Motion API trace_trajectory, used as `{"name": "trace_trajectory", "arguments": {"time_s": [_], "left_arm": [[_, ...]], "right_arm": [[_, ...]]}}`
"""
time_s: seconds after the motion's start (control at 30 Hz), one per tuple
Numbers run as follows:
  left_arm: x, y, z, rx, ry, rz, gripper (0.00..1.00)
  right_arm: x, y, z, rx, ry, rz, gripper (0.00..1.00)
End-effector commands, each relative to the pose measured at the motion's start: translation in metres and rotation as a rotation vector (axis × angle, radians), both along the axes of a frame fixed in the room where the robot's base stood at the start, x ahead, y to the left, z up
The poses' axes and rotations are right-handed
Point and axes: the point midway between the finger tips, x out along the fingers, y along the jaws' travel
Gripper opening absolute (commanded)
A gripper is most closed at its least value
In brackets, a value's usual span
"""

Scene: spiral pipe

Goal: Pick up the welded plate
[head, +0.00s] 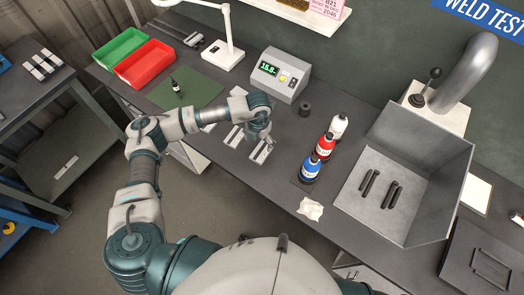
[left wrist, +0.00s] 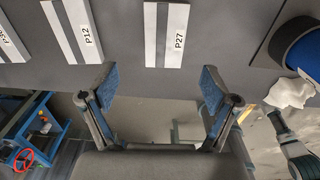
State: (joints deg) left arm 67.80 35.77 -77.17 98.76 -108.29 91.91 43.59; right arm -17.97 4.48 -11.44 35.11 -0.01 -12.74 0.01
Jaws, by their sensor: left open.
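Several flat grey plates, each with a lengthwise stripe, lie on the dark bench. In the left wrist view the plate labelled P27 (left wrist: 167,35) lies ahead of the jaws, and the plate labelled P12 (left wrist: 72,30) lies left of it. A third labelled plate (left wrist: 12,40) is partly cut off at the left edge. In the head view the rightmost plate (head: 260,151) lies just below my left gripper (head: 262,139). My left gripper also shows in the left wrist view (left wrist: 158,90), its blue-padded fingers wide apart and empty.
A meter (head: 279,75) stands behind the plates. Blue (head: 310,168), red (head: 324,146) and white bottles (head: 339,126) stand to the right, near a crumpled white cloth (head: 310,209). A grey open-fronted box (head: 405,165) is farther right. Red (head: 146,64) and green bins (head: 119,48) are at back left.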

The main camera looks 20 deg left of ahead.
Motion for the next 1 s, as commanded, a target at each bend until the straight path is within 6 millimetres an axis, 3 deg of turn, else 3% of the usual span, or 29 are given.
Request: {"name": "trace_trajectory", "arguments": {"time_s": [0.3,0.6,0.83,1.0], "left_arm": [[0.001,-0.004,-0.029,-0.001,0.001,-0.001,0.88],[0.004,-0.01,-0.07,0.0,0.0,-0.001,0.88],[0.005,-0.01,-0.072,-0.001,-0.001,-0.001,0.88],[0.005,-0.01,-0.072,-0.001,-0.001,-0.001,0.47]], "right_arm": [[0.024,0.002,0.006,0.004,-0.036,0.001,0.0],[0.019,0.001,0.011,0.003,-0.028,0.001,0.0],[0.016,0.001,0.011,0.002,-0.024,0.001,0.0],[0.016,0.0,0.011,0.001,-0.023,0.001,0.0]]}}
